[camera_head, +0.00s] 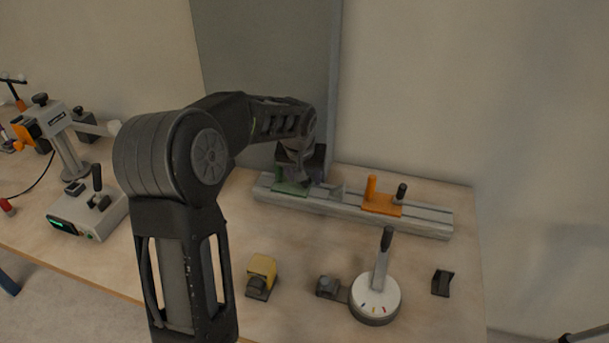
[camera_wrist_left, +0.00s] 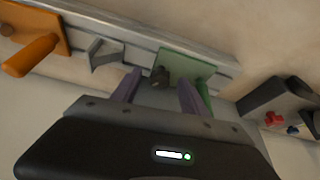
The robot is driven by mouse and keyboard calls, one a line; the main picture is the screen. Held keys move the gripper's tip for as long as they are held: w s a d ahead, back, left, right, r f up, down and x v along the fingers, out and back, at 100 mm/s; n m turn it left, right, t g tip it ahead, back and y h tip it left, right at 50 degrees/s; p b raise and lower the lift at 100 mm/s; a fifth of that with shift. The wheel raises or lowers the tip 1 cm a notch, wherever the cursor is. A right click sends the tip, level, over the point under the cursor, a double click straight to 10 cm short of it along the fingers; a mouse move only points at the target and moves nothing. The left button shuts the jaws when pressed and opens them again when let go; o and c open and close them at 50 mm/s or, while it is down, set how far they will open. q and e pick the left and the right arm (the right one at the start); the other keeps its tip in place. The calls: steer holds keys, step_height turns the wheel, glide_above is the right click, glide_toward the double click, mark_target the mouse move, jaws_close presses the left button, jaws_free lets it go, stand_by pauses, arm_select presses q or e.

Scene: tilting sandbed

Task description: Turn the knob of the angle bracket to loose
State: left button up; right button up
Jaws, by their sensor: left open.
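A green plate-like piece (camera_head: 292,188) sits on the left part of the grey rail (camera_head: 420,224). In the left wrist view the green piece (camera_wrist_left: 185,68) carries a small dark knob (camera_wrist_left: 160,76). I cannot tell for sure that this is the angle bracket, or which way the knob is set. My left gripper (camera_head: 303,180) is over the green piece and partly hides it. In the left wrist view my left gripper (camera_wrist_left: 158,90) is open, with its purple fingers apart on either side of the dark knob; contact cannot be told. My right gripper is not in view.
A small grey bracket (camera_head: 337,192) and an orange piece (camera_head: 382,207) with a post and dark knob share the rail. A lever on a round white dial (camera_head: 375,298), a yellow block (camera_head: 261,270) and a control box (camera_head: 85,216) stand in front. A grey panel (camera_head: 265,80) rises behind.

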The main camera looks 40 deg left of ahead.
arm_select(q)
steer(key=v, duration=0.7)
steer(key=shift+s+r, duration=0.15)
steer(key=shift+r, duration=0.2)
